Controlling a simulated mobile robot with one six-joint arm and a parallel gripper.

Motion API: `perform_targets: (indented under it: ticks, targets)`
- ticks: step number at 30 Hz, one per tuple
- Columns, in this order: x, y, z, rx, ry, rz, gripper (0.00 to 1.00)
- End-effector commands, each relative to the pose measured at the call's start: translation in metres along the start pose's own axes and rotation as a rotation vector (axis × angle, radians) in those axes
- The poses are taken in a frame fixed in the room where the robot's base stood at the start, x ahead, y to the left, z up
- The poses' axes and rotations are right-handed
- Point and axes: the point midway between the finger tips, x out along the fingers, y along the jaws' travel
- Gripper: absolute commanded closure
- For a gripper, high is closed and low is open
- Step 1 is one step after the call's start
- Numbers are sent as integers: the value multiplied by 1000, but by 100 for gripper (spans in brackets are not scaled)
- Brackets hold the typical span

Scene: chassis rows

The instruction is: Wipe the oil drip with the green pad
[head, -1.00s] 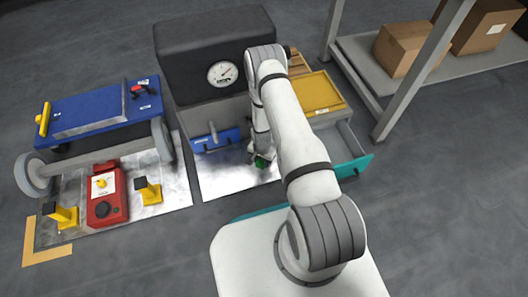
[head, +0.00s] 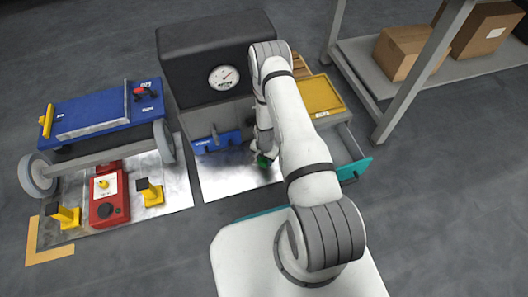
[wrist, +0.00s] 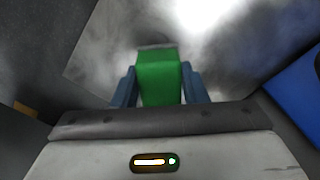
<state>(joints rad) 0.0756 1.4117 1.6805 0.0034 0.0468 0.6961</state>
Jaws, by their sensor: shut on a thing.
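My gripper (head: 263,158) is shut on the green pad (head: 264,162), low over the shiny metal sheet (head: 228,184) in front of the dark machine with a gauge. In the wrist view the pad (wrist: 160,78) sits between the two blue-grey fingers, with its far end toward the sheet (wrist: 130,48). I cannot tell whether the pad touches the sheet. The sheet shows cloudy grey patches and bright glare. I cannot pick out the oil drip for certain in either view; my arm and gripper hide part of the sheet.
The gauge machine (head: 205,45) with a blue part (head: 215,142) at its base stands behind my gripper. A yellow-topped drawer unit (head: 320,97) is close on the right. A blue cart (head: 95,115), red box (head: 109,208) and yellow stands are at left. Shelving holds cartons (head: 408,52).

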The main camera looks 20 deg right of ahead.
Motion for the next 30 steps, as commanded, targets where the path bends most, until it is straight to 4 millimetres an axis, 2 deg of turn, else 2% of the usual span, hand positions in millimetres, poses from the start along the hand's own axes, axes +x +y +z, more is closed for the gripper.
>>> perform_targets:
  ticks: [3, 16, 30]
  targets:
    - [-14, 0, 1, -1, -2, 2, 82]
    - [-51, -1, 2, -5, -2, 2, 82]
    - [-55, -2, 3, -8, -2, 2, 82]
